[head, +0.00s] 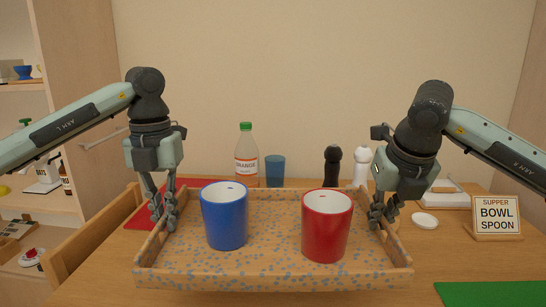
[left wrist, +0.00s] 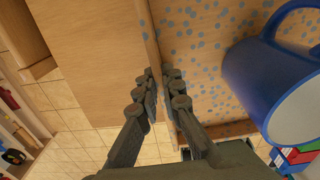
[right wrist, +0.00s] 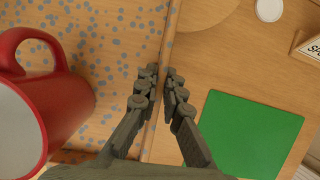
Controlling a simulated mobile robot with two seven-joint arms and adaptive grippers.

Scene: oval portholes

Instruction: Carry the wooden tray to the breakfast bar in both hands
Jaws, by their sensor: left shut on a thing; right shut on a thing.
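The wooden tray (head: 265,274), speckled with blue-grey dots, spans the middle of the head view over the table. A blue mug (head: 225,218) stands upright on its left half and a red mug (head: 326,228) upright on its right half. My left gripper (head: 163,222) is shut on the tray's left wall, one finger on each side, as the left wrist view (left wrist: 160,85) shows. My right gripper (head: 383,222) is shut on the right wall in the same way; the right wrist view (right wrist: 162,80) shows this. I cannot tell whether the tray's underside touches the table.
Behind the tray stand an orange-labelled bottle (head: 246,158), a blue cup (head: 275,171), a black shaker (head: 332,166) and a white one (head: 362,166). At right are a supper sign (head: 497,216), a white lid (head: 425,220) and a green mat (head: 490,293). A chair (head: 92,240) is at left.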

